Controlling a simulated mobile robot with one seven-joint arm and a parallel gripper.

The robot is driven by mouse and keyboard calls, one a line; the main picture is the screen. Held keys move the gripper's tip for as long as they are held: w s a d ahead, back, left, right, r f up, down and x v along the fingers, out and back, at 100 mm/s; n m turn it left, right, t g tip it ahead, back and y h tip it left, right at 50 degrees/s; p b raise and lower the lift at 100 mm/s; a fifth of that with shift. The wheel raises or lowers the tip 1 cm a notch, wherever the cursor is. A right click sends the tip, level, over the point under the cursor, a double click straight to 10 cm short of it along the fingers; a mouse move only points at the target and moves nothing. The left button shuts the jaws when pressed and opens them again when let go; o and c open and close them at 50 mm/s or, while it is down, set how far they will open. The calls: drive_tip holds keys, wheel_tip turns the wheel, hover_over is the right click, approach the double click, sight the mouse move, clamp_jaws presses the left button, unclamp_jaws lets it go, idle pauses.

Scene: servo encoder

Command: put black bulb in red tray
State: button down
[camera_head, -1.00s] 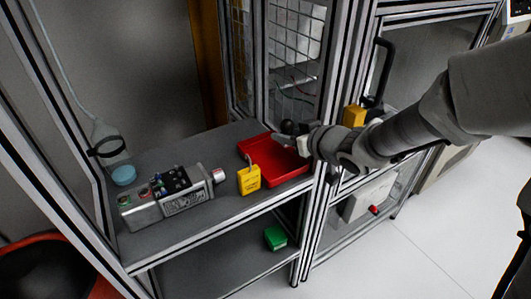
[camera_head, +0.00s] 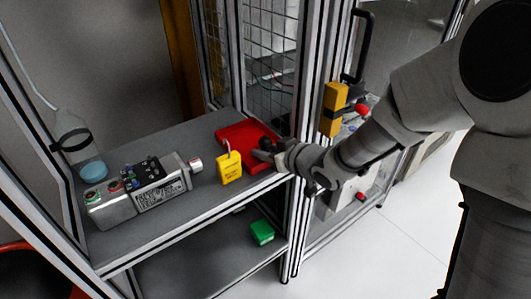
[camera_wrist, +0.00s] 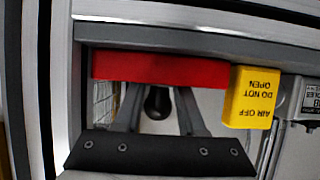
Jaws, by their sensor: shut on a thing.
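The black bulb (camera_wrist: 157,103) is between the two fingers of my gripper (camera_wrist: 157,112) in the wrist view, and the gripper is shut on it. The red tray (camera_head: 233,133) lies on the shelf top in the head view and shows as a red band in the wrist view (camera_wrist: 160,68). In the head view my gripper (camera_head: 262,152) reaches in from the right at the tray's right side. The bulb (camera_head: 266,142) appears against the tray's right part, low over it. I cannot tell whether the bulb touches the tray.
A green block (camera_head: 262,232) is on the lower shelf.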

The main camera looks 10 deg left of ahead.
drive_tip(key=shift+f, duration=0.1)
drive_tip(key=c, duration=0.5)
unclamp_jaws()
